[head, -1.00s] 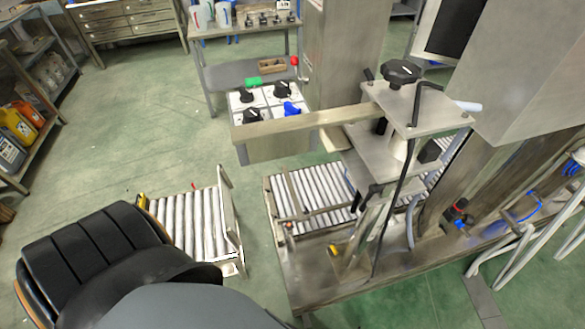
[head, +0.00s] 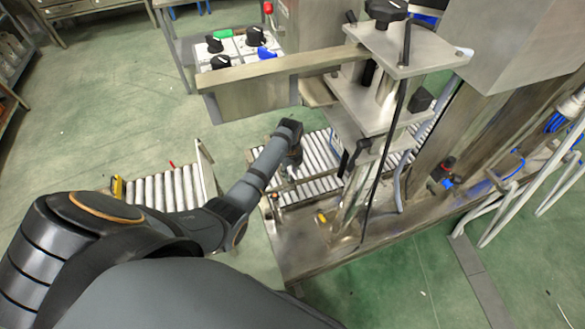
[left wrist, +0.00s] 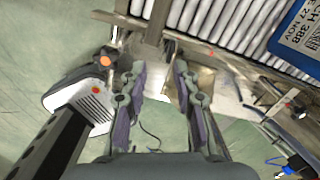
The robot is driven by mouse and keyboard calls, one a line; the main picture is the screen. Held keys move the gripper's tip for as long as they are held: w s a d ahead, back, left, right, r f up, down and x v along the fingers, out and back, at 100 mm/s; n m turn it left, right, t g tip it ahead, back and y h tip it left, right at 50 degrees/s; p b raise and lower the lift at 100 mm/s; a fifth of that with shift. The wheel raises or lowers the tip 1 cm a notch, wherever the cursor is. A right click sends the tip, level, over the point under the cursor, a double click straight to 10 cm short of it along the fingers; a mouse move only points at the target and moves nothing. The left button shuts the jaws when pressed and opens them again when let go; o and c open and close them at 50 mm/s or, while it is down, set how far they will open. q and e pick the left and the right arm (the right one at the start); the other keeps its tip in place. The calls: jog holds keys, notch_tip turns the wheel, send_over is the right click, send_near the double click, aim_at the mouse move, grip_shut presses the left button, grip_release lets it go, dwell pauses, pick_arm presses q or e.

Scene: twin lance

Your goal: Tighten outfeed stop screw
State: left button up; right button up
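My left gripper (head: 294,152) reaches over the near edge of the roller conveyor (head: 318,172) in the head view, partly hidden by its own wrist. In the left wrist view, its two fingers (left wrist: 160,70) are spread apart with nothing between them. A metal rail and bracket (left wrist: 157,25) lie just beyond the fingertips, beside the conveyor rollers (left wrist: 225,22). I cannot pick out the outfeed stop screw for certain. A black lever handle (head: 352,158) is on the machine frame, right of the gripper. My right gripper is not in view.
The lance stand with a black knob (head: 387,9) and a long flat metal bar (head: 285,72) rises behind the gripper. A short roller section (head: 165,190) stands at left. A control panel (head: 240,50) is behind.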

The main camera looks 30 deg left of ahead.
aim_at(292, 178)
pick_arm(q)
jog(key=shift+w+r+m, duration=0.1)
jog(key=shift+w+m, duration=0.55)
jog(key=shift+m, duration=0.15)
jog(key=shift+w+r+m, duration=0.1)
jog(key=shift+w+m, duration=0.1)
jog(key=shift+m, duration=0.3)
jog(key=shift+f+b, duration=0.9)
jog(key=shift+b, duration=0.1)
notch_tip(292, 178, down, 4)
jog(key=b, duration=0.5)
jog(key=shift+f, duration=0.2)
jog(key=shift+f+b, duration=0.25)
jog(key=shift+b, duration=0.1)
jog(key=shift+f, duration=0.2)
jog(key=shift+c, duration=0.3)
grip_shut()
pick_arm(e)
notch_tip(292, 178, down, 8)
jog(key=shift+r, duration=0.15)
